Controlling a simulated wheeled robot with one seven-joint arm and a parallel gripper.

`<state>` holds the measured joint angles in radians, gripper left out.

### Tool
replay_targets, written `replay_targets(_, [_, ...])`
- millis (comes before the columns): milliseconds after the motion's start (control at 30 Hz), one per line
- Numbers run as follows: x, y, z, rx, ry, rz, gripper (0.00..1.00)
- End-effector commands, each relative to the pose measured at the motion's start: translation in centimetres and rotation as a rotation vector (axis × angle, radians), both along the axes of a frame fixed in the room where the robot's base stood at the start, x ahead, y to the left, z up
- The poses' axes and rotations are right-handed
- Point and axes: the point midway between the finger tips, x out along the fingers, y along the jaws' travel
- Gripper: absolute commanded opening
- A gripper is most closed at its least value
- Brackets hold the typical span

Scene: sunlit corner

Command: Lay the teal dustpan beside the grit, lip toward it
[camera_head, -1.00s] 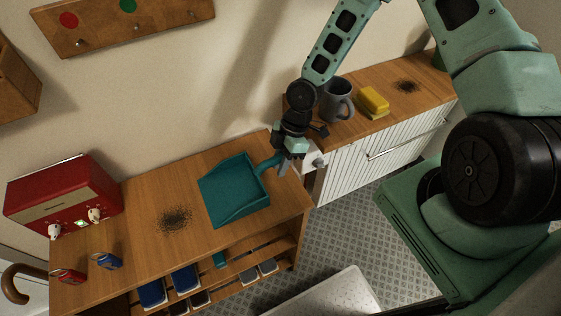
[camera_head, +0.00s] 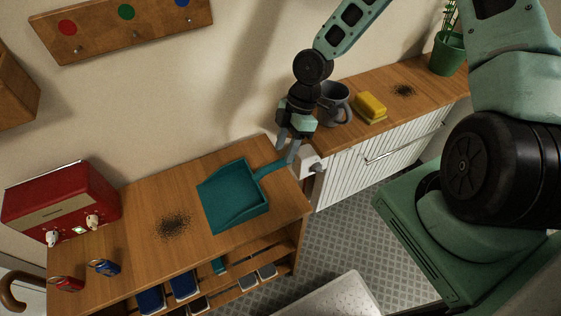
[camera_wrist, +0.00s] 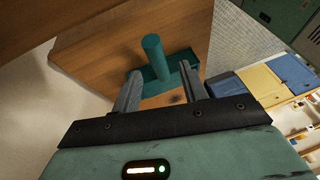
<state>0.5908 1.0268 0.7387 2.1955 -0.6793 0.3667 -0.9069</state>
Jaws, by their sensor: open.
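The teal dustpan (camera_head: 232,200) lies flat on the left wooden counter. Its lip faces left toward a dark patch of grit (camera_head: 173,225), a short gap away. Its handle (camera_head: 274,167) points to the upper right. My gripper (camera_head: 289,150) is open just above the handle's free end, nothing in its jaws. In the wrist view the handle (camera_wrist: 154,55) shows beyond the parted fingertips (camera_wrist: 160,82), with part of the pan behind it.
On the right counter are a grey mug (camera_head: 331,100), a yellow sponge-like block (camera_head: 371,104), a second dark patch (camera_head: 403,90) and a potted plant (camera_head: 447,55).

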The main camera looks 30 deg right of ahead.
Motion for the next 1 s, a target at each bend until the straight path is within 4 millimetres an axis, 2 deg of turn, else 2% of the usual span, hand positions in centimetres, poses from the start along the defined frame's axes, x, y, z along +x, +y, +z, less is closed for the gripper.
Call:
replay_targets(33, [0.4,-0.6,1.0,0.000,-0.004,-0.005,0.43])
replay_targets(200, [0.8,-1.6,3.5,0.000,-0.003,-0.004,0.43])
replay_targets(333, [0.9,-2.0,4.6,-0.001,-0.002,-0.001,0.43])
replay_targets(467, [0.3,-1.5,5.5,-0.037,0.018,-0.005,0.43])
replay_targets(667, [-3.2,1.2,8.8,-0.240,0.086,-0.096,0.43])
replay_targets(800, [-6.4,3.3,12.3,-0.387,0.086,-0.242,0.43])
replay_targets(1000, [-11.5,6.3,17.5,-0.477,0.035,-0.497,0.43])
